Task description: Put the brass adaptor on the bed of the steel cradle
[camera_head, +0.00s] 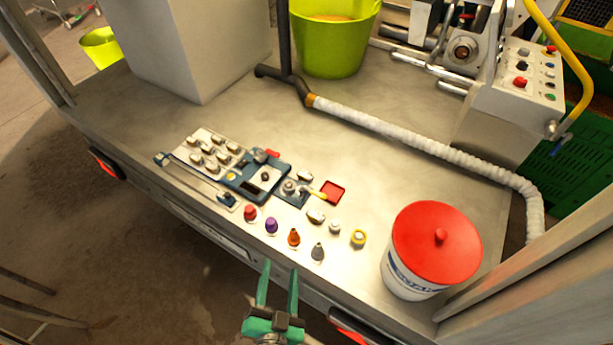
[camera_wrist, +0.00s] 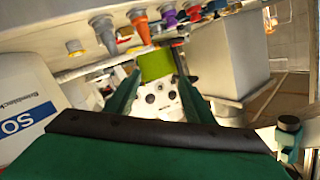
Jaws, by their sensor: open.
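My gripper (camera_head: 280,268) is open and empty in front of the metal deck's near edge; its green fingers also show in the wrist view (camera_wrist: 157,62). Small fittings lie on the deck beyond it. A pale, metallic fitting (camera_head: 316,215) and another (camera_head: 305,177) lie near the blue fixture; I cannot tell which piece is the brass adaptor. The blue fixture (camera_head: 265,178) has a light metal block on top. Left of it is a pale plate (camera_head: 189,152) bearing several metal fittings. I cannot tell for certain which of these is the steel cradle.
Red (camera_head: 250,213), purple (camera_head: 271,226), orange (camera_head: 293,238) and grey (camera_head: 318,252) nozzles stand in a row near the edge. A red-lidded tub (camera_head: 437,240) stands at right. A white hose (camera_head: 420,143) crosses behind. Open deck lies between hose and fittings.

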